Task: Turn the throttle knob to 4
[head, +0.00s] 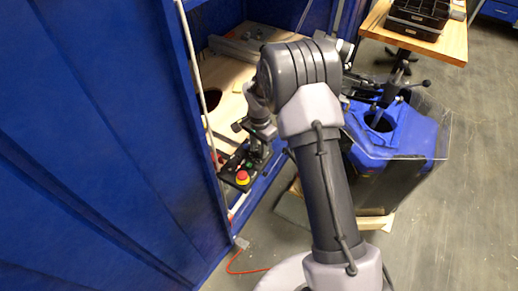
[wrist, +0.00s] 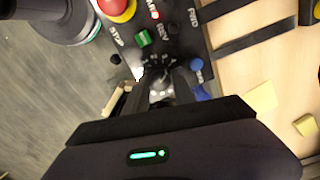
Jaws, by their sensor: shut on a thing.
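In the wrist view, the throttle knob (wrist: 157,84) shows as a small pale piece between my fingertips. Part of its dial marks shows around it on the black control panel (wrist: 182,45). My gripper (wrist: 160,92) is shut on the knob, and its fingers and body hide most of it. I cannot read which number the knob points to. In the head view, the control panel (head: 230,174) sits low at the edge of the blue enclosure, and my gripper (head: 256,158) reaches down to it. The knob itself is hidden there.
A red stop button (wrist: 117,8), a green button (wrist: 144,38) and a blue knob (wrist: 196,64) are close by on the panel. A blue tank (head: 395,140) with clear guards stands right of my arm. Open grey floor (head: 480,200) lies further right.

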